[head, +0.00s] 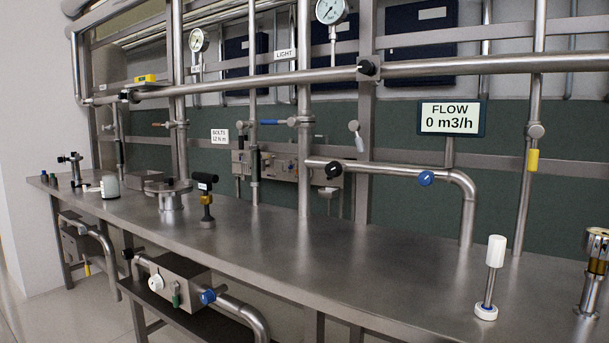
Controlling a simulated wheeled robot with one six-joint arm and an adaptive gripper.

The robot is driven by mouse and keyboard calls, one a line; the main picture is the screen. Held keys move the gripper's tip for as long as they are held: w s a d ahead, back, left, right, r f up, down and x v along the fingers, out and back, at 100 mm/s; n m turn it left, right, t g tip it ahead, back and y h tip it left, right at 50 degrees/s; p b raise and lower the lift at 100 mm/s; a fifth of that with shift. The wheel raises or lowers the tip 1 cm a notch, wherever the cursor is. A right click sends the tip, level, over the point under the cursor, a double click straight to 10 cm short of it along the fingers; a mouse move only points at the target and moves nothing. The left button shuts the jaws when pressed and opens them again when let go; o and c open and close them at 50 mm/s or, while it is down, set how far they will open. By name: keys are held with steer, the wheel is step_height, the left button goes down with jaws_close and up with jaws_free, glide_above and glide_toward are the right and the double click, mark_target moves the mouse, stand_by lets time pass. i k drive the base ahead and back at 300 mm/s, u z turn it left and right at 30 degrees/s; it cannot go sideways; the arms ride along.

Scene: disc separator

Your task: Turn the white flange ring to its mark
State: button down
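A white ring (486,312) sits on the steel bench at the front right, around the foot of an upright metal rod. A white cylinder (496,251) caps the rod. This looks like the white flange ring, but I cannot be sure. No mark can be made out on it or beside it. Another white round part, a knob (156,283), is on the steel box below the bench. My gripper is not in view.
The steel bench (370,270) is clear left of the white ring. A brass and steel fitting (597,262) stands at the far right. A black-topped valve (207,200) and a flanged fitting (171,196) stand further left. A bent pipe (467,200) rises behind.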

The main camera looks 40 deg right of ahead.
mark_target(155, 283)
steer(key=u, duration=1.35)
steer(key=i, duration=3.4)
steer(key=z, duration=4.85)
